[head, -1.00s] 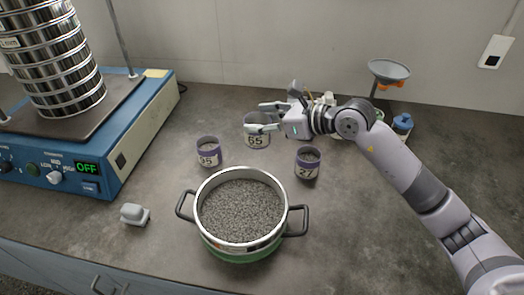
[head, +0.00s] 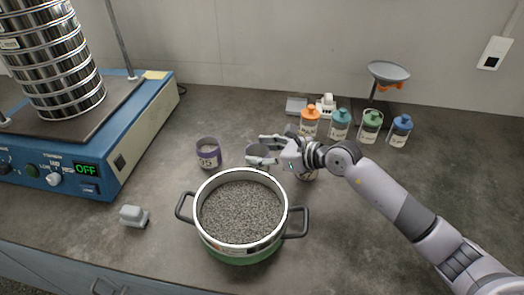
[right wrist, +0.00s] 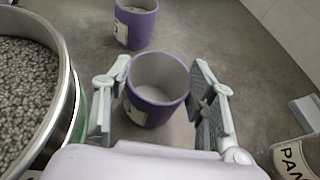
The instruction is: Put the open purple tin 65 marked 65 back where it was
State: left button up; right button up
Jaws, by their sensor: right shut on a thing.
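The open purple tin 65 (head: 257,152) is between the fingers of my right gripper (head: 266,149), just behind the sieve pan. In the right wrist view the tin (right wrist: 157,100) is upright with its mouth up, a finger on each side; its pale inside looks empty. My right gripper is shut on it. Its number is hidden by the fingers now. I cannot tell whether its base touches the bench. My left gripper is not in view.
Purple tin 35 (head: 208,153) stands to the left. Another tin (head: 306,173) is partly hidden under my right gripper. The sieve pan (head: 286,207) of grey grains is in front. Several capped bottles (head: 340,124) stand behind. The shaker (head: 140,130) is at left.

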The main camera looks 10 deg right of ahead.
jog(key=o, duration=1.3)
jog(key=shift+f, duration=0.15)
jog(key=shift+o, duration=0.2)
jog(key=shift+r, duration=0.3)
jog(key=p+v, duration=0.1)
jog(key=v, duration=1.1)
jog(key=shift+f, duration=0.2)
